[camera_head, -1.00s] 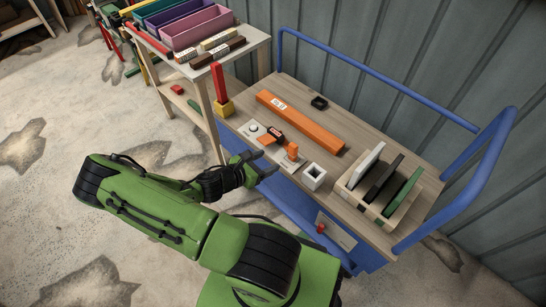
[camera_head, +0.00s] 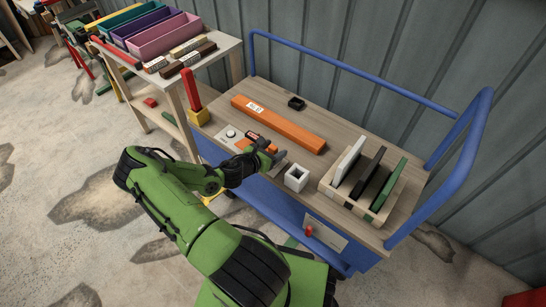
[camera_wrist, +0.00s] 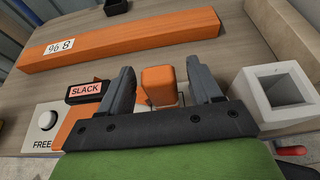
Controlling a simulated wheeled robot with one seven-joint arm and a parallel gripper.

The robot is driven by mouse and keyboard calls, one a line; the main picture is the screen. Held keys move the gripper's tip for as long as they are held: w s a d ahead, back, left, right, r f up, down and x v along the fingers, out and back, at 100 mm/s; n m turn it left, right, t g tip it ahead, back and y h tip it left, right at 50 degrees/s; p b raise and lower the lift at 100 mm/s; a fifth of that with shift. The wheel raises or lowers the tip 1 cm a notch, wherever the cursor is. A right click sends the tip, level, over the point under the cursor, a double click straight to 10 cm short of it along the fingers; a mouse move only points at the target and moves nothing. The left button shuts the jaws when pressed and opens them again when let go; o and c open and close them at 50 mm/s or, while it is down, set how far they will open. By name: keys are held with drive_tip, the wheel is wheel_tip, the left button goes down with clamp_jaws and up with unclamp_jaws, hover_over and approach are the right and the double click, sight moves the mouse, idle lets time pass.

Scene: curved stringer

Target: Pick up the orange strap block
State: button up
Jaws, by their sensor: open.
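The orange strap block (camera_wrist: 158,85) stands upright between my two fingers in the wrist view, with a small gap visible on each side. My gripper (camera_wrist: 161,72) is open around it and not closed on it. In the head view my gripper (camera_head: 276,155) is over the near edge of the cart top, and it hides the block there. Left of the block is a device with a black "SLACK" sign (camera_wrist: 87,91), a white round knob (camera_wrist: 46,120) marked "FREE" and an orange part.
A long orange bar (camera_head: 280,125) lies behind the gripper. A white square socket (camera_head: 296,178) stands just right of it. A rack with white, black and green plates (camera_head: 388,187) is further right. A small black holder (camera_head: 296,103) is at the back. Blue rails (camera_head: 465,150) edge the cart.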

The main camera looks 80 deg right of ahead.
drive_tip(key=c, duration=1.1)
drive_tip(key=shift+r, duration=0.15)
drive_tip(key=shift+c, duration=0.2)
